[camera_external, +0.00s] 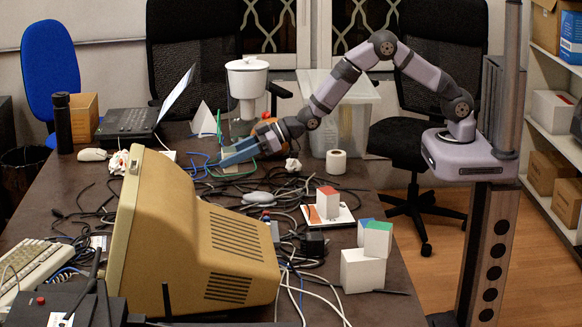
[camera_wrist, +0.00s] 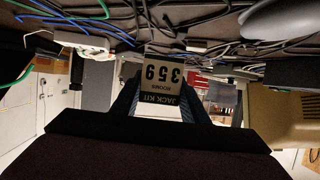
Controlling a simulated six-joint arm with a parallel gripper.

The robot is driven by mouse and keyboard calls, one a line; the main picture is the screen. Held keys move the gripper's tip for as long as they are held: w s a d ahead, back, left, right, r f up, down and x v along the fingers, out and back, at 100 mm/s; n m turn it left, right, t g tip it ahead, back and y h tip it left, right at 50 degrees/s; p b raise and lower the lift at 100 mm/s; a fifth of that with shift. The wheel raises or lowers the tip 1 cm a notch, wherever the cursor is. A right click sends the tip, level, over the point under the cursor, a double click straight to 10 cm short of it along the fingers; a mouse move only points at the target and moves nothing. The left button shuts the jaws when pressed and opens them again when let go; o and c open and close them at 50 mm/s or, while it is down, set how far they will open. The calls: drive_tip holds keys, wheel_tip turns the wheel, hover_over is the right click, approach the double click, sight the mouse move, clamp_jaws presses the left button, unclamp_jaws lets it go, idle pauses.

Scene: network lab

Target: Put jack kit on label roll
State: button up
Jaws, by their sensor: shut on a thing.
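The jack kit (camera_wrist: 166,85) is a small box with a cream and black label reading "JACK KIT 359", upside down in the wrist view. My gripper (camera_external: 228,158) is shut on it, with a dark finger on each side in the wrist view. In the external view my gripper is low over the cables at the table's middle left, and its blue fingers mostly hide the box. The label roll (camera_external: 336,161) is a white roll with a dark core hole, standing on the table to the right of my gripper, apart from it.
Tangled cables (camera_external: 200,195) cover the table's middle. A beige monitor (camera_external: 230,250) fills the front. A white hopper (camera_external: 247,80) and a translucent bin (camera_external: 345,110) stand behind. White boxes (camera_external: 362,270) and a small red-topped box (camera_external: 328,203) stand at the right.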

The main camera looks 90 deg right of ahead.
sight(229, 150)
drive_tip(key=shift+r, duration=1.85)
drive_tip(key=shift+a+r, duration=0.1)
drive_tip(key=shift+r, duration=0.05)
